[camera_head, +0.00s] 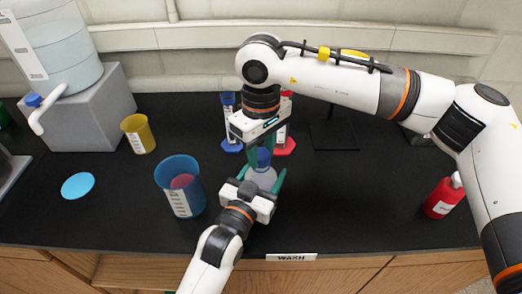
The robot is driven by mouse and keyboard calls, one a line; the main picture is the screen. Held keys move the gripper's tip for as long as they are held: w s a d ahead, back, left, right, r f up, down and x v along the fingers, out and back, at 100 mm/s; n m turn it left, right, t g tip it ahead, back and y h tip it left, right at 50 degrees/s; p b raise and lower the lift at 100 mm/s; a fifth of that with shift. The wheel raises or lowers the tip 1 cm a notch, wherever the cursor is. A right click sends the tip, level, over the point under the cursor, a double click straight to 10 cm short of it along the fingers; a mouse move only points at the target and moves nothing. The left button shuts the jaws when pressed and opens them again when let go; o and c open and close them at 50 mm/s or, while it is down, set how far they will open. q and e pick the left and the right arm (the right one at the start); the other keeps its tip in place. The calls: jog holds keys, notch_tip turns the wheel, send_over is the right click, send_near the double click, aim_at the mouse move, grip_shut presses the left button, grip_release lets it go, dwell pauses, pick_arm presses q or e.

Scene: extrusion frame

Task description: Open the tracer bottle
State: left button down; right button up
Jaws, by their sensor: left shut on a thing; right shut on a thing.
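The tracer bottle (262,177) is a small pale, translucent bottle with a blue cap (264,158), upright near the middle of the black bench. My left gripper (262,174) reaches in from the front, its green fingers shut around the bottle's body. My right gripper (262,154) comes down from above, its green fingers shut on the blue cap. The cap sits at the top of the bottle; whether it is loosened cannot be told. The grippers partly hide both the bottle and the cap.
A blue cup (177,198) with something reddish inside stands left of the bottle. Behind are a yellow cup (138,134), a blue-based cylinder (230,140) and a red-based one (284,143). A red bottle (442,197) stands right. A blue disc (77,186) lies left. The right-centre bench is clear.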

aim_at(261, 154)
pick_arm(q)
jog(key=shift+f, duration=0.1)
pick_arm(e)
jog(key=shift+r, duration=0.85)
jog(key=shift+r, duration=2)
pick_arm(q)
jog(key=shift+c, duration=1.2)
grip_release()
